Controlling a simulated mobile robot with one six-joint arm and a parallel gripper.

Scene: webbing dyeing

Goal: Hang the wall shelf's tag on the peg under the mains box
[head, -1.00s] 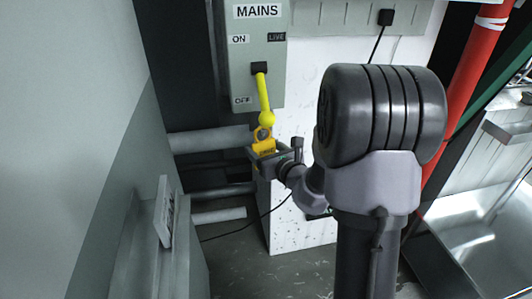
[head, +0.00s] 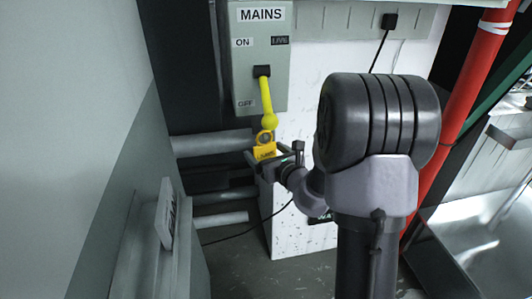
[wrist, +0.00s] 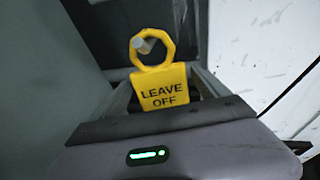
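The yellow tag (head: 265,152) hangs upright below the mains box (head: 260,60). In the wrist view the tag (wrist: 161,88) reads LEAVE OFF, and its ring is around the pale end of the peg (wrist: 145,46). My gripper (head: 275,157) is at the tag's lower part. In the wrist view my gripper's fingers (wrist: 165,92) stand apart on either side of the tag, with gaps visible beside it. The tag's bottom edge is hidden by my gripper's body. The wall shelf cannot be made out with certainty.
The mains box has a yellow handle (head: 267,100) pointing down by OFF, just above the tag. Grey pipes (head: 212,143) run at left of my gripper. A white speckled panel (head: 300,225) stands behind and below it. A red pipe (head: 470,80) rises at right.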

